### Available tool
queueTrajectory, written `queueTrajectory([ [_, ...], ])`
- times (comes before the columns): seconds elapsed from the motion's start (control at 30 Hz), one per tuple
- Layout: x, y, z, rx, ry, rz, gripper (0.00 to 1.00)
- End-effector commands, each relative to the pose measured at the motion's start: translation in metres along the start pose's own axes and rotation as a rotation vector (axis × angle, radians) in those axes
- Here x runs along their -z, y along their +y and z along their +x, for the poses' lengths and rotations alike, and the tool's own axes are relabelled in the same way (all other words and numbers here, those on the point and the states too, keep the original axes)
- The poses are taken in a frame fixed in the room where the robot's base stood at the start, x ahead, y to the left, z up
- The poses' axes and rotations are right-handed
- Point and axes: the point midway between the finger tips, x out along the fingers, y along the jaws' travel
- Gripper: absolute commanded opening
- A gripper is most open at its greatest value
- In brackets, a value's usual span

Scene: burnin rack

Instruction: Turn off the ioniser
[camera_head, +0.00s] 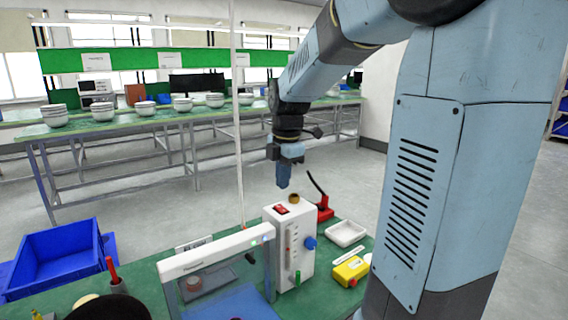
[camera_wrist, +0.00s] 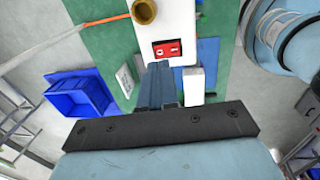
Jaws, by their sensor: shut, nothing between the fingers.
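A white upright box (camera_head: 289,245) stands on the green bench with a red rocker switch (camera_head: 281,209) on its top. In the wrist view the red switch (camera_wrist: 166,49) lies just beyond my fingertips. A brass fitting (camera_wrist: 144,12) sits beside the switch. The box front has a clear gauge tube, a blue knob (camera_head: 310,243) and a green part. Beside it is a white bar-shaped frame (camera_head: 213,252) with small lights at its right end. No readable label shows which is the ioniser. My gripper (camera_head: 284,184) is shut and empty, pointing down above the box top, apparently not touching.
A red stand (camera_head: 324,210) with a black lever, a white tray (camera_head: 345,232) and a yellow item (camera_head: 351,271) are right of the box. A blue bin (camera_head: 52,262) is at left. A thin pale pole (camera_head: 238,130) rises behind the frame.

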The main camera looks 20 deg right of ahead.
Motion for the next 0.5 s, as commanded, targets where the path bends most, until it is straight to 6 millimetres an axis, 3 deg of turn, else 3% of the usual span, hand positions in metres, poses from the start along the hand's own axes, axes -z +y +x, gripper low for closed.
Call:
queueTrajectory([
  [0.2, 0.0, 0.0, 0.036, 0.003, 0.001, 0.001, 0.0],
  [0.5, 0.0, 0.0, 0.057, 0.0, 0.001, 0.001, 0.0],
])
